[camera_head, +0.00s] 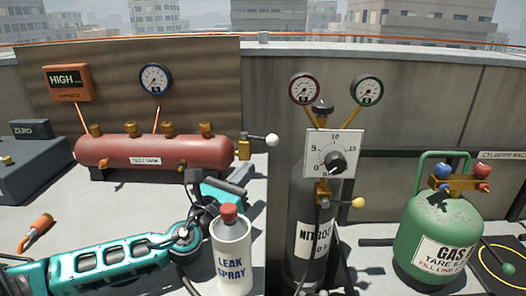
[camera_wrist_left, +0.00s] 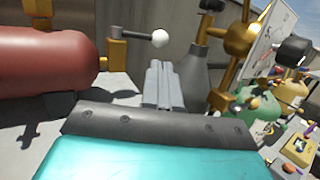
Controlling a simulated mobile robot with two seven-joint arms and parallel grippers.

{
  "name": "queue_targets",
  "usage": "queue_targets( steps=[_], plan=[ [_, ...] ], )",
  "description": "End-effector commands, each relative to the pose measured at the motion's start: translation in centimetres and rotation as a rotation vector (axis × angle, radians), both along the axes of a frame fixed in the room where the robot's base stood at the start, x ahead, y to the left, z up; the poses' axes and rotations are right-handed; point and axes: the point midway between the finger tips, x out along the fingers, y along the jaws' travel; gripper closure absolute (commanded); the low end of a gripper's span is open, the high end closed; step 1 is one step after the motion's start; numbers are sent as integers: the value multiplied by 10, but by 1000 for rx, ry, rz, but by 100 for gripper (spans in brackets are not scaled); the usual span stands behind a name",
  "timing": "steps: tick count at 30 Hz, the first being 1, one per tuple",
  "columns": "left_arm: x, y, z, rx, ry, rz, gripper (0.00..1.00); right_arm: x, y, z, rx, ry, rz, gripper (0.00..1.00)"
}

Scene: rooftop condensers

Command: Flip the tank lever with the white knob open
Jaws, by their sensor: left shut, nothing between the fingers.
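The lever with the white knob (camera_head: 272,139) sticks out sideways to the right from a brass valve (camera_head: 244,149) at the right end of the red tank (camera_head: 150,153), labelled test tank. In the left wrist view the white knob (camera_wrist_left: 160,38) stands just beyond my fingertips. My left gripper (camera_head: 239,174) is shut and empty, below and a little left of the knob in the head view. Its closed fingers (camera_wrist_left: 158,84) point toward the knob with a gap between them. My right gripper is not in view.
A white leak spray bottle (camera_head: 233,256) with a red cap stands in front of my left wrist. A dark nitrogen cylinder (camera_head: 302,205) with a yellow-knobbed lever (camera_head: 357,202) stands right of it. A green gas tank (camera_head: 438,234) stands further right. A wall runs behind.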

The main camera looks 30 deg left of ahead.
Motion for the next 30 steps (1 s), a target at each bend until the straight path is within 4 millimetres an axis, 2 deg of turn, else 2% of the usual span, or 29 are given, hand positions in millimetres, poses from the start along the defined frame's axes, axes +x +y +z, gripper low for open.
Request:
queue_targets(
  steps=[15,21,30],
  plan=[
    [68,4,14,-2,-2,2,100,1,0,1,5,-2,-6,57],
    [81,5,15,-3,0,3,100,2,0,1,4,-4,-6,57],
    [83,5,16,-2,1,1,100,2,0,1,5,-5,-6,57]
  ],
)
